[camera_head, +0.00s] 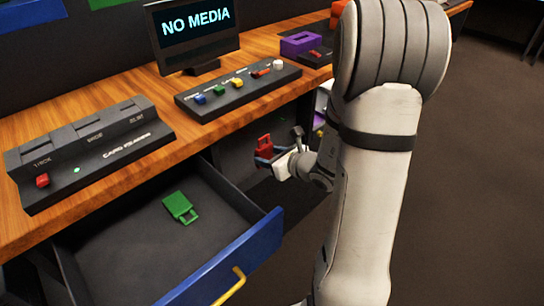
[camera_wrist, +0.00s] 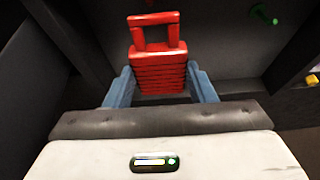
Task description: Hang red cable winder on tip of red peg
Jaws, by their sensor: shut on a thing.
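The red cable winder (camera_wrist: 160,72), a ribbed block with a square loop handle on top, is between the two blue fingers of my gripper (camera_wrist: 162,88) in the wrist view. My gripper (camera_head: 268,160) is shut on it. In the head view the red winder (camera_head: 264,145) is upright, below the desk's front edge and right of the open drawer. I cannot make out a red peg in either view. A green peg-like piece (camera_wrist: 264,14) shows at the upper right of the wrist view, on a dark surface.
An open drawer (camera_head: 270,232) with a blue front and yellow handle holds a green winder (camera_head: 180,207). The desk (camera_head: 95,97) carries a card reader (camera_head: 90,150), a button panel (camera_head: 238,90), a screen (camera_head: 195,30) and a purple item (camera_head: 300,43). Dark walls flank my gripper.

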